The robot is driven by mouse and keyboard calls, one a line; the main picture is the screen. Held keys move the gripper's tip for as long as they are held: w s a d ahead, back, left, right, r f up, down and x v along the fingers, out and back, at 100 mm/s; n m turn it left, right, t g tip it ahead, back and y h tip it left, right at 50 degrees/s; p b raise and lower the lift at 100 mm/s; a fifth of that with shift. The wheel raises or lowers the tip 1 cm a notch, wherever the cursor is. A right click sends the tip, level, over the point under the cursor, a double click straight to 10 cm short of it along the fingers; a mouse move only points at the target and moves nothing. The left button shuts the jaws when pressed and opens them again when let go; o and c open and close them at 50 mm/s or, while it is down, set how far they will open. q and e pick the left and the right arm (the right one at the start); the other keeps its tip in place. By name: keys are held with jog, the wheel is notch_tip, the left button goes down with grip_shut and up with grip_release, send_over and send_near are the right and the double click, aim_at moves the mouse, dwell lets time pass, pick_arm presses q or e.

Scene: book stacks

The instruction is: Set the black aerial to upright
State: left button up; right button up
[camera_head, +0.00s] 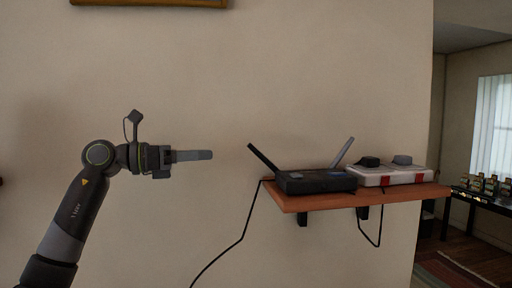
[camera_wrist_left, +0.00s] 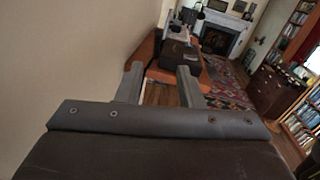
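The black aerial (camera_head: 263,158) is on the left end of a black router (camera_head: 315,182) and leans to the left, well off upright. A grey aerial (camera_head: 342,151) at the router's other end leans to the right. My left gripper (camera_head: 212,155) points right, at about the aerial tip's height in the picture, with a gap between them. In the left wrist view its two fingers (camera_wrist_left: 160,70) stand apart with nothing between them. The router (camera_wrist_left: 179,54) shows beyond them there; I cannot make out the black aerial clearly. My right gripper is not in view.
A black cable (camera_head: 246,228) hangs from the shelf's left end. The wall is behind; the space left of the shelf looks clear.

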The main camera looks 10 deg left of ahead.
aim_at(257, 153)
pick_arm(q)
jog(key=p+x, duration=0.5)
jog(key=x, duration=0.7)
jog(key=shift+w+d+r, duration=0.1)
jog(key=shift+w+d, duration=0.05)
jog(key=shift+w, duration=0.1)
jog(key=shift+w+d, duration=0.35)
jog(key=shift+d, duration=0.15)
grip_shut()
